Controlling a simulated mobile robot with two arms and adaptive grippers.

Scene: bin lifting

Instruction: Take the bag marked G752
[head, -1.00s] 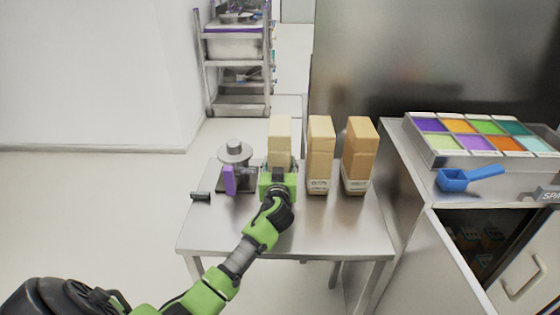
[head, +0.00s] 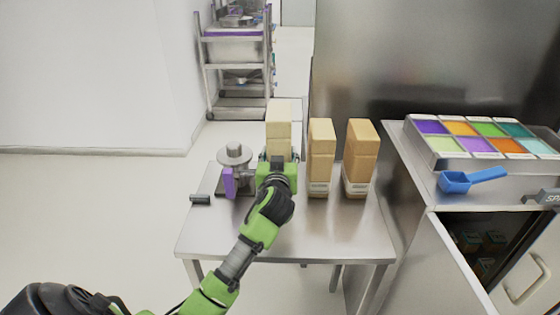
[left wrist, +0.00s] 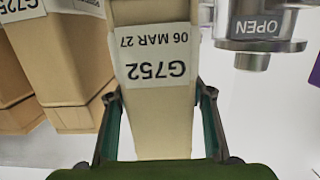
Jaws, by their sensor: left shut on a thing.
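The bag marked G752 (head: 279,128) is a pale tan block-shaped paper bag. In the left wrist view the bag (left wrist: 163,122) shows upside down, its white label reading G752 and 06 MAR 27. My left gripper (head: 277,168) is shut on the bag from the near side, one finger along each side. In the left wrist view the gripper (left wrist: 158,108) has the bag between its fingers. The bag is upright and looks raised above the steel table (head: 300,235); its base is hidden behind the gripper. My right gripper is not in view.
Two darker tan bags (head: 321,160) (head: 360,160) stand close on the right; one label in the left wrist view looks like G725 (left wrist: 25,10). A grey device with a purple part (head: 229,183) stands close on the left. A counter with colored bins (head: 470,165) is at right.

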